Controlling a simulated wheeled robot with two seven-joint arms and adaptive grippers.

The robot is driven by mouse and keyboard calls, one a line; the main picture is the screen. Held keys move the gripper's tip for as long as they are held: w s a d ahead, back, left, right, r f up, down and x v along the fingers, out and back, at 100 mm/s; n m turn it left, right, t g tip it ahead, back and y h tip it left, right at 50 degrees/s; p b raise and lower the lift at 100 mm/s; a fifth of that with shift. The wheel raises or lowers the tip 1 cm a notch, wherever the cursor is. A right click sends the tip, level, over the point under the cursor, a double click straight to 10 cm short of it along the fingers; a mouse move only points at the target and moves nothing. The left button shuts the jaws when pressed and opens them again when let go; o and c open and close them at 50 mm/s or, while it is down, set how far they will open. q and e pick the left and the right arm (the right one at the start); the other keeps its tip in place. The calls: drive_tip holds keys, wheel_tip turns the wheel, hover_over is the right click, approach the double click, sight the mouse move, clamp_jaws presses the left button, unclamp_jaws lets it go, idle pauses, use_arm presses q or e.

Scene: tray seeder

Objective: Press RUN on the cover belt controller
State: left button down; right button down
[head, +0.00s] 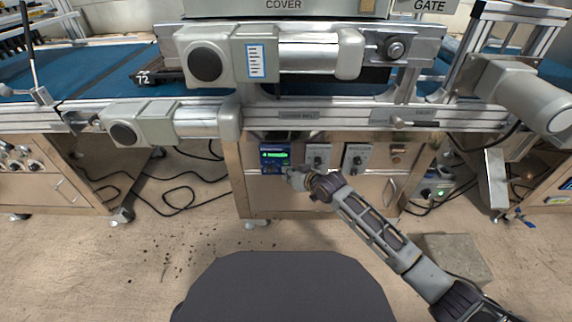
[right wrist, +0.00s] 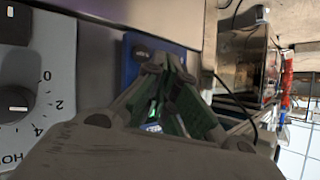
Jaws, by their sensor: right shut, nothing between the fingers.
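The cover belt controller (head: 275,157) is a small blue unit with a lit green display, set in the front panel below the belt. My right gripper (head: 291,176) is shut and empty, with its fingertips at the controller's lower right in the head view. In the right wrist view the closed fingertips (right wrist: 165,62) are over the blue controller face (right wrist: 131,62) and hide much of it. A dark button (right wrist: 143,54) shows beside the fingertips. I cannot tell whether the tips touch the controller. The RUN label is not readable. My left gripper is not in view.
Two grey knob panels (head: 318,156) stand right of the controller; a dial (right wrist: 20,110) is close to the gripper in the wrist view. Motors (head: 205,60) jut out above. Cables (head: 180,190) and a grey block (head: 455,258) lie on the floor.

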drive_tip(key=shift+w, duration=0.15)
drive_tip(key=shift+w+p, duration=0.3)
